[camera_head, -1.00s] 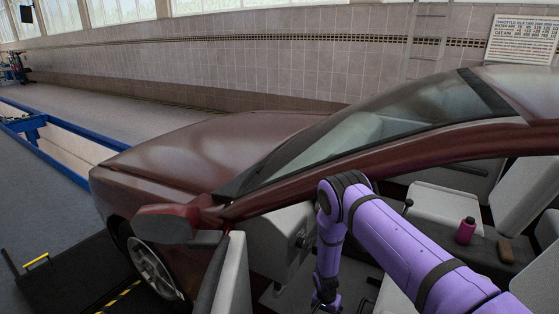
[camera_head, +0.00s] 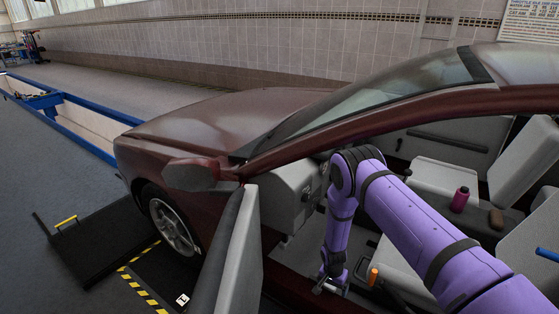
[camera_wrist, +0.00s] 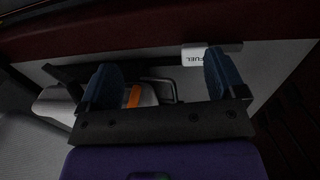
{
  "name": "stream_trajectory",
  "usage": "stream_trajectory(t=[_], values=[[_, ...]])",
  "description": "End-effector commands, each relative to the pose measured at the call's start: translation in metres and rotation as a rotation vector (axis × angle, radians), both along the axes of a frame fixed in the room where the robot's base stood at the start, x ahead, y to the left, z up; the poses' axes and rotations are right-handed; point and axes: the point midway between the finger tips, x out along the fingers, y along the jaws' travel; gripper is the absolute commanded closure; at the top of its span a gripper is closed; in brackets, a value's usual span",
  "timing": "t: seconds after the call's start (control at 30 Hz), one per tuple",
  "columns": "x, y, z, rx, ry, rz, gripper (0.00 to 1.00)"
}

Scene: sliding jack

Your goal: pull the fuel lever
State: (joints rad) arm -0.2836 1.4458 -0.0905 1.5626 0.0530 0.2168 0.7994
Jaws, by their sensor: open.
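The fuel lever shows in the wrist view as a small white tab (camera_wrist: 195,55) with upside-down "FUEL" lettering, set against the sill area of the car. My gripper (camera_wrist: 160,66) is open, with its two blue fingers apart. The right finger overlaps part of the tab; I cannot tell whether they touch. Nothing is clearly held between the fingers.
An orange handle (camera_head: 373,276) stands just right of my gripper, beside the front seat; it also shows in the wrist view (camera_wrist: 133,97). The open car door (camera_head: 240,250) is to the left.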

Motion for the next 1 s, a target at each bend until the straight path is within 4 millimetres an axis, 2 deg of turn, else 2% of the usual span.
stream_trajectory(t=[0.27, 0.47, 0.57, 0.67, 0.8, 1.0], values=[[0.018, 0.002, 0.04, 0.011, -0.015, 0.015, 0.11], [0.035, 0.003, 0.086, 0.025, -0.033, 0.032, 0.11], [0.045, 0.003, 0.119, 0.033, -0.047, 0.044, 0.11], [0.055, 0.001, 0.162, 0.044, -0.064, 0.06, 0.11], [0.064, -0.002, 0.228, 0.059, -0.089, 0.09, 0.11], [0.065, -0.01, 0.318, 0.076, -0.127, 0.133, 0.11]])
